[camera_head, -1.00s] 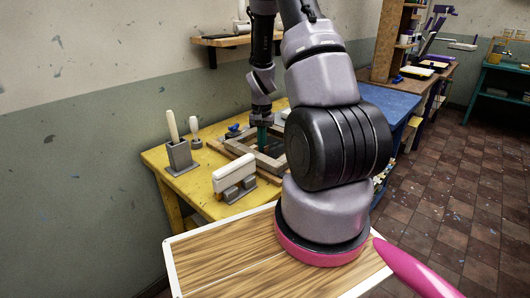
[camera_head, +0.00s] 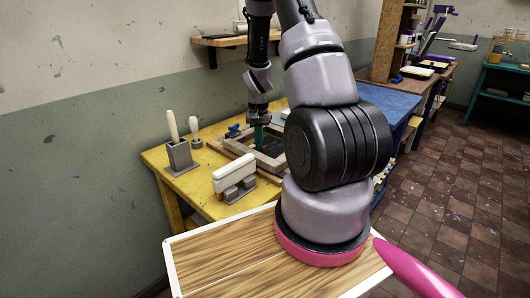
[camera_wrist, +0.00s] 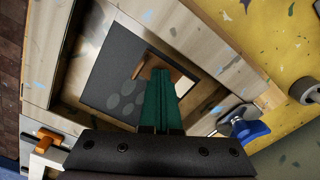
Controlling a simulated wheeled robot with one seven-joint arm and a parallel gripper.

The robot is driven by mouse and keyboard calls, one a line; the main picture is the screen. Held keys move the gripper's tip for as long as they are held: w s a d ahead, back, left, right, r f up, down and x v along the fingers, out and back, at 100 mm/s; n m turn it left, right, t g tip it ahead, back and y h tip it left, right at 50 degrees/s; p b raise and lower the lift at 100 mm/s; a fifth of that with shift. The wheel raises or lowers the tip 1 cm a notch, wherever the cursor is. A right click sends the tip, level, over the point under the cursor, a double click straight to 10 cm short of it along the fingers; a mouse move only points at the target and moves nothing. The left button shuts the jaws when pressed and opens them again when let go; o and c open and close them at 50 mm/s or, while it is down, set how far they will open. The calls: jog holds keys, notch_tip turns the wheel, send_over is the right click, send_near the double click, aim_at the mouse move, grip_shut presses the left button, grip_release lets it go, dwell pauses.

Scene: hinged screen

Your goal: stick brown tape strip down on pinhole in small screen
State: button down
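The small screen (camera_wrist: 60,58) has a pale wooden frame and lies on the yellow table. It also shows in the head view (camera_head: 272,163). Its dark grey panel (camera_wrist: 112,72) bears several lighter oval patches. My gripper (camera_wrist: 159,72) has green fingers close together over the screen's interior; in the head view it (camera_head: 258,148) points down inside the frame. The brown tape strip (camera_wrist: 172,66) shows at the fingertips, and the fingers appear shut on it. I cannot tell whether the strip touches the screen. I cannot make out the pinhole.
A blue clamp (camera_wrist: 248,130) and an orange clamp (camera_wrist: 46,138) sit at the frame's sides. A white-topped tool on a grey stand (camera_head: 235,173) stands in front of the screen. A grey holder (camera_head: 180,157) with a pale handle stands left. A shelf (camera_head: 235,40) hangs above.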

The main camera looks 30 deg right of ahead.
jog(key=shift+w+a, duration=0.1)
jog(key=shift+w, duration=0.05)
dwell(0.5)
jog(key=shift+w+a, duration=0.2)
jog(key=shift+w, duration=0.35)
jog(key=shift+r, duration=3.5)
